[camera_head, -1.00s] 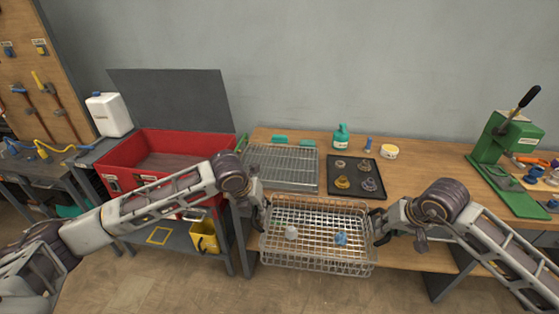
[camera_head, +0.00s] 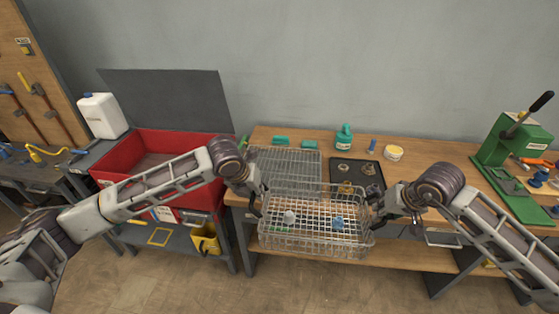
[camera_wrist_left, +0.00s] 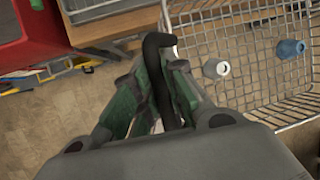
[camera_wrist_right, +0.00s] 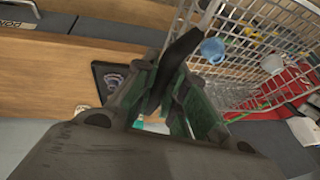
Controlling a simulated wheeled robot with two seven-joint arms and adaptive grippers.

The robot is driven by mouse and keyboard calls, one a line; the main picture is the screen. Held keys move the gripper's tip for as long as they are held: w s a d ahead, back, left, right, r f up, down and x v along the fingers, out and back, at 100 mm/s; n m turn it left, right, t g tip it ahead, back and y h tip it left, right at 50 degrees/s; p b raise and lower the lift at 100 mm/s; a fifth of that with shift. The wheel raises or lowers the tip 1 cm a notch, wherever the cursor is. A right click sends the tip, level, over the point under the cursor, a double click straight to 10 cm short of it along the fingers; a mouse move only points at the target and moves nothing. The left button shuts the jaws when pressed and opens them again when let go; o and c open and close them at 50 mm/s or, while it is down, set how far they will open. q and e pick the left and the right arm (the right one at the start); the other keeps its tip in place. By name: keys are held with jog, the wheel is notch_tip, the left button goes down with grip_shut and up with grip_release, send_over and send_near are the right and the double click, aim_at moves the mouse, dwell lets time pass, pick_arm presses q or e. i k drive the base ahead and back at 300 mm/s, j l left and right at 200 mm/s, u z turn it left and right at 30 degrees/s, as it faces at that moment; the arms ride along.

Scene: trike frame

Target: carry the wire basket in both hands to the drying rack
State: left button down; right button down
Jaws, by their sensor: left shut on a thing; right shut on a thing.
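The wire basket (camera_head: 312,247) hangs between my two grippers in front of the workbench edge. It holds a white piece (camera_head: 290,217) and a blue piece (camera_head: 337,223). My left gripper (camera_head: 258,206) is shut on the basket's dark left handle (camera_wrist_left: 160,75). My right gripper (camera_head: 378,212) is shut on its dark right handle (camera_wrist_right: 178,55). The basket looks about level. The drying rack (camera_head: 285,165), a grey wire grid, lies on the bench just beyond the basket's far left side. The basket's back rim overlaps the rack's near edge in the head view.
A dark tray (camera_head: 340,170) with metal parts lies right of the rack. Behind stand a green bottle (camera_head: 344,137) and a tub (camera_head: 393,153). A red washer basin (camera_head: 160,150) stands left of the bench (camera_head: 440,160). A green press (camera_head: 505,150) is at right.

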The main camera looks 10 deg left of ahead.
aim_at(282, 165)
jog(key=i+j, duration=0.9)
jog(key=i, duration=0.15)
